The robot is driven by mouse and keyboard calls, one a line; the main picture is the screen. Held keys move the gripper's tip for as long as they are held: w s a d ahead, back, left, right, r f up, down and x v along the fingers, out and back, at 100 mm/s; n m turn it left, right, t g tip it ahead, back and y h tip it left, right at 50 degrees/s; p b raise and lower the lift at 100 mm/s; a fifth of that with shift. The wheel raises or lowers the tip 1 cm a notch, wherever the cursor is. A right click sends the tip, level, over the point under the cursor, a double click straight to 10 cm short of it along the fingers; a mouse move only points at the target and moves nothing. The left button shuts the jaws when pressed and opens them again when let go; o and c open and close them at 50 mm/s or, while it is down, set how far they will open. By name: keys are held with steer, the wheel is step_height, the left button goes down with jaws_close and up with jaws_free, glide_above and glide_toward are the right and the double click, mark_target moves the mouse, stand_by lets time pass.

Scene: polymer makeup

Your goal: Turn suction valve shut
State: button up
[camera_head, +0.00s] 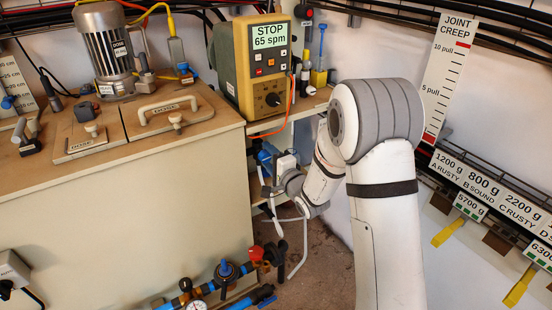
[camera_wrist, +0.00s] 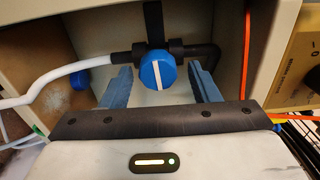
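The valve has a round blue knob (camera_wrist: 157,72) with a white line across its face, seen in the wrist view on a black pipe fitting inside a cabinet bay. The white line stands nearly upright, across the roughly level pipe. A white hose (camera_wrist: 72,72) joins the fitting at the left. My gripper (camera_wrist: 160,73) is open, with one blue-grey finger on each side of the knob and visible gaps between. I cannot tell how deep the fingertips reach. In the head view, my gripper (camera_head: 276,168) is at the bay below the pump controller, mostly hidden by my wrist.
The controller (camera_head: 262,62) reads "STOP 65 spm". An orange cable (camera_wrist: 246,45) hangs right of the knob. Bay walls stand close on both sides. Lower down are another blue knob (camera_head: 226,268), a red knob (camera_head: 256,253) and a gauge (camera_head: 196,304). Weights with labels hang at the right.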

steer(key=p+v, duration=0.1)
steer(key=v, duration=0.7)
steer(key=shift+w, duration=0.1)
